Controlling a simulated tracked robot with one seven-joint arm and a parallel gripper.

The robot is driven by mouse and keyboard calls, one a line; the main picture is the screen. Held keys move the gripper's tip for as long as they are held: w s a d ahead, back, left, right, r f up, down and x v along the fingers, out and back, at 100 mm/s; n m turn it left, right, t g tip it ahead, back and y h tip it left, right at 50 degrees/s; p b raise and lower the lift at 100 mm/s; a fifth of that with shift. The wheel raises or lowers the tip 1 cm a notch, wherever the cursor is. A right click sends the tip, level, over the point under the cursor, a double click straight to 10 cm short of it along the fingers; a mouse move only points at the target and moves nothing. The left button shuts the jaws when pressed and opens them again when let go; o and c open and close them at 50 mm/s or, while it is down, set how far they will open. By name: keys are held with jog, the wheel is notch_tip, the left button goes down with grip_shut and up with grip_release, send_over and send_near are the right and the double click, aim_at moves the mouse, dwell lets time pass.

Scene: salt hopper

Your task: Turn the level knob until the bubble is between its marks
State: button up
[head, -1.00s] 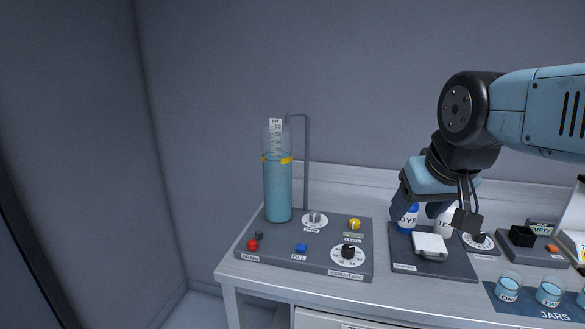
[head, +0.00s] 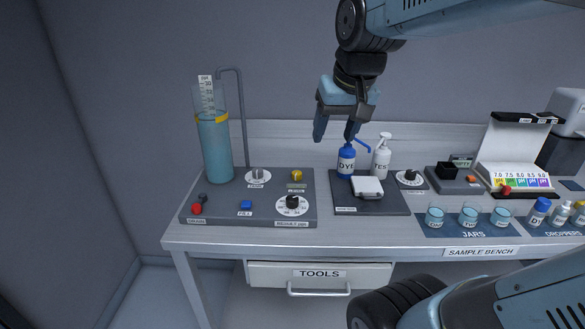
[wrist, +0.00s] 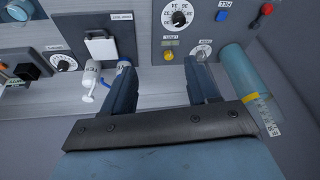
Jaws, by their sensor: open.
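The level knob (head: 297,175) is a small yellow knob at the back right of the grey panel (head: 190,213). It also shows in the wrist view (wrist: 168,55), beyond and between my fingertips. A small greenish vial strip (head: 297,187) lies just in front of it. The bubble and its marks are too small to make out. My gripper (head: 336,132) is open and empty, fingers pointing down, raised above the blue dye bottle (head: 346,162), up and to the right of the knob in the head view. My gripper also fills the lower wrist view (wrist: 163,75).
A black dial (head: 292,203) is in front of the knob. A white bottle (head: 381,160) and a white-lidded unit (head: 367,187) stand right. Jars (head: 434,216) line the front.

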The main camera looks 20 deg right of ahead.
jog(key=w+f+m+g, duration=0.2)
jog(key=w+f, duration=0.1)
jog(key=w, duration=0.9)
jog(key=m+g, duration=0.1)
jog(key=g, duration=0.1)
send_over(297, 173)
notch_tip(297, 173, down, 5)
notch_tip(297, 173, down, 14)
jog(key=shift+f, duration=0.1)
jog(key=c, duration=1)
jog(key=shift+c, duration=0.2)
